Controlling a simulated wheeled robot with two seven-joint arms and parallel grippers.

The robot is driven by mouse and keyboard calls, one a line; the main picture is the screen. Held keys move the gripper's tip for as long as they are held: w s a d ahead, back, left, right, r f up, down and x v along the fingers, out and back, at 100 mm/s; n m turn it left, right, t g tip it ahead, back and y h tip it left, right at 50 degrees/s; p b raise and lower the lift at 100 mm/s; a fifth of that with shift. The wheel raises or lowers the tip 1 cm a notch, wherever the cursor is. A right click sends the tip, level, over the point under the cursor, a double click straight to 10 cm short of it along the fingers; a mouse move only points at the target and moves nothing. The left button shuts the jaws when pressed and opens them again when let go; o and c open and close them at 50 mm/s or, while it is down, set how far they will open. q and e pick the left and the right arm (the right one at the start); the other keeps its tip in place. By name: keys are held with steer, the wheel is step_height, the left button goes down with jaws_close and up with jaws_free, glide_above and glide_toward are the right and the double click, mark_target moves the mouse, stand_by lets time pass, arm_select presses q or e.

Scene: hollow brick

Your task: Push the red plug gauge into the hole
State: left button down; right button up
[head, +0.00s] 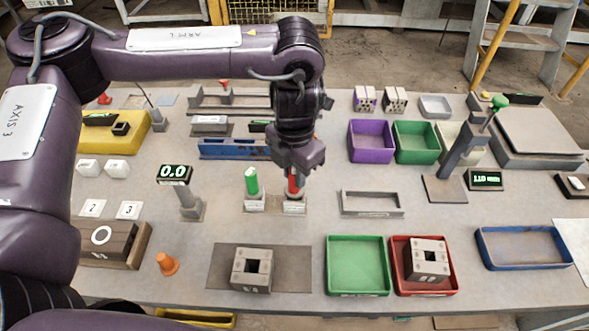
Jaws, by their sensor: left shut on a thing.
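The red plug gauge (293,186) stands upright at its small white-labelled holder (293,207), near the middle of the table. My left gripper (295,172) points down over it and is shut on its upper part, which the fingers partly hide. A green plug gauge (251,182) stands in the matching holder just to the left. A grey hollow brick (238,282) with a dark square hole on top sits on a dark mat (295,270) in front. A second hollow brick (428,270) lies in the red tray (402,287). My right gripper is out of view.
An empty green tray (357,266) is beside the red one, and a blue tray (525,249) is at right. A display on a post (187,203) and an orange cone (167,264) stand left. A low grey frame (372,203) lies right of the gauges.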

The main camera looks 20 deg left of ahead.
arm_select(q)
steer(key=shift+f, duration=0.1)
steer(key=c, duration=1.1)
jaws_free()
steer(key=shift+c, duration=0.2)
step_height(320, 180, up, 8)
steer(key=shift+f, duration=0.1)
